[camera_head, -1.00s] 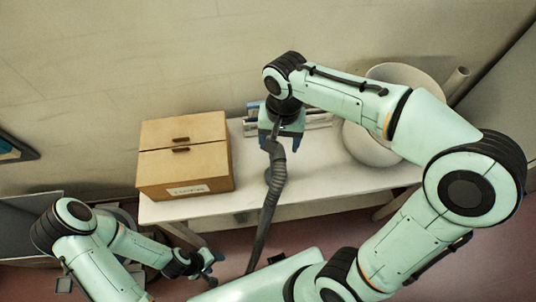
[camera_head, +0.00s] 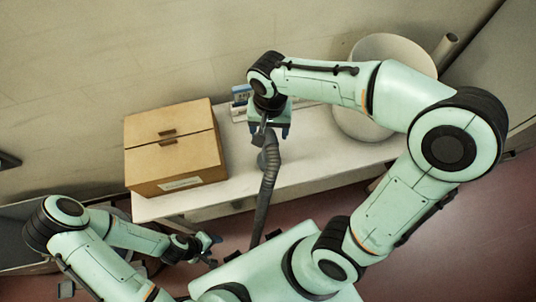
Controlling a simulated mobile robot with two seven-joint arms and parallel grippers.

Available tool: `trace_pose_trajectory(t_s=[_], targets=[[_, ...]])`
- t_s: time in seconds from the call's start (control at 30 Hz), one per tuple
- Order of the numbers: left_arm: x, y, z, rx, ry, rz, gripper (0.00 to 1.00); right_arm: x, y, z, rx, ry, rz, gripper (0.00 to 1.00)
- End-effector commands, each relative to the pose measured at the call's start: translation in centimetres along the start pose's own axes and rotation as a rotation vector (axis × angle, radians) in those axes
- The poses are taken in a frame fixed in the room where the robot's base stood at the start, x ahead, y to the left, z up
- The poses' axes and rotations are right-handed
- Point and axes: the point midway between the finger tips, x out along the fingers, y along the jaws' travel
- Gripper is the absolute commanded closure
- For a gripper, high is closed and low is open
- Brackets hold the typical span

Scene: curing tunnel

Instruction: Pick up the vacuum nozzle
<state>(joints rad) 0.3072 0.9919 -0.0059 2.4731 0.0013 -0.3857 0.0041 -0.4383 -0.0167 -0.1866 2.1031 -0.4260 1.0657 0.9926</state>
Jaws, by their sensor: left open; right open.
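The vacuum nozzle (camera_head: 261,133) is a grey piece at the upper end of a dark ribbed hose (camera_head: 265,190), standing over the white table (camera_head: 310,165). The gripper body hides part of the nozzle. My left gripper (camera_head: 212,243) is open and empty, low in front of the table's left end, well apart from the nozzle.
A closed cardboard box (camera_head: 176,150) stands on the table's left part. A large white round vessel (camera_head: 372,75) is at the right, behind my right arm. Small blue and white items (camera_head: 240,100) lie at the back near the wall. The tabletop right of the hose is clear.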

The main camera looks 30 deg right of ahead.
Motion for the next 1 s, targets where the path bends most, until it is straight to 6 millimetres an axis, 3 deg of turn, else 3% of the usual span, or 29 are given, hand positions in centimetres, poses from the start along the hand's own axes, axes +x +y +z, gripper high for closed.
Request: trace_pose_trajectory(t_s=[0.2,0.47,0.7,1.0], targets=[[0.2,-0.1,0.1,-0.001,-0.002,-0.001,0.47,2.8,-0.2,0.2,-0.001,-0.001,0.002,0.30],[0.2,-0.1,0.1,-0.001,-0.002,-0.001,0.47,3.1,-0.2,0.1,-0.001,0.001,0.000,0.30],[0.2,-0.1,0.1,-0.001,-0.002,-0.001,0.47,3.1,-0.2,0.1,-0.001,0.001,0.000,1.00],[0.2,-0.1,0.1,-0.001,-0.002,-0.001,0.47,3.0,-0.2,0.1,-0.001,0.000,0.002,1.00]])
